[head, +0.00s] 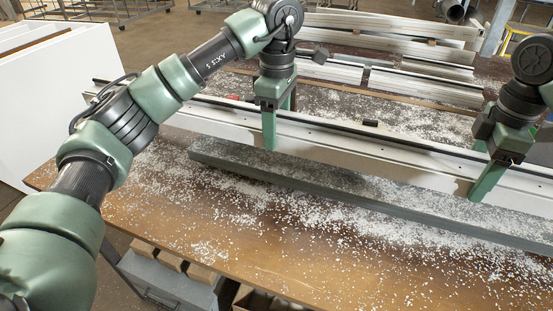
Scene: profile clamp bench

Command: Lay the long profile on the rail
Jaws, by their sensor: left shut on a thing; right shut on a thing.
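The fingertips are partly hidden at the profile. I cannot tell whether the profile touches the bench.
The brown bench top (270,265) is strewn with white chips, and its front is free of large objects. Several pale profiles (390,45) lie behind the rail. A small dark block (370,123) sits by the rail. A white panel (60,100) stands at the left.

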